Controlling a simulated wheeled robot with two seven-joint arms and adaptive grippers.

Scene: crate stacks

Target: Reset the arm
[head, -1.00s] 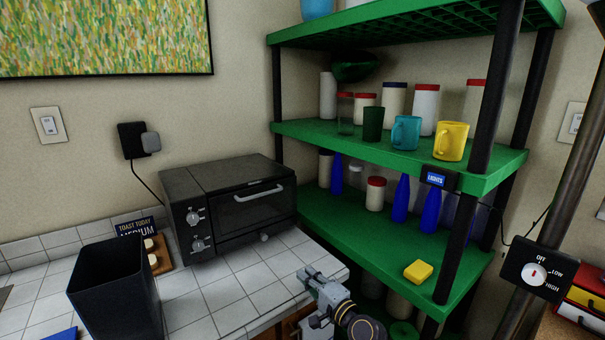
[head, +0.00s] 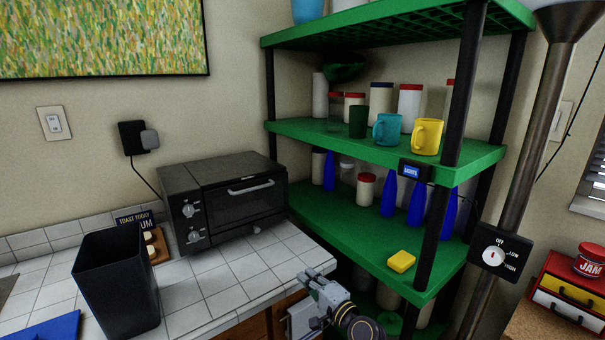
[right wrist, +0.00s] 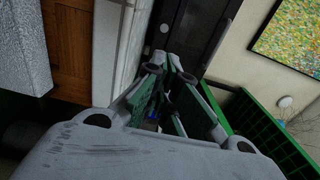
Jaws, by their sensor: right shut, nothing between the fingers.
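My right gripper (head: 309,279) shows low in the middle of the head view, in front of the counter edge and left of the green shelf (head: 360,228). It is shut and holds nothing. In the right wrist view, its fingers (right wrist: 168,68) come together at the tips, with a dark appliance face beyond them. My left gripper is not in the head view.
The white tiled counter (head: 215,292) carries a toaster oven (head: 225,205) and a black bin (head: 118,285). The green shelf holds mugs, jars, blue bottles and a yellow sponge (head: 401,261). A lamp pole (head: 532,135) with a dial box (head: 498,252) stands at right.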

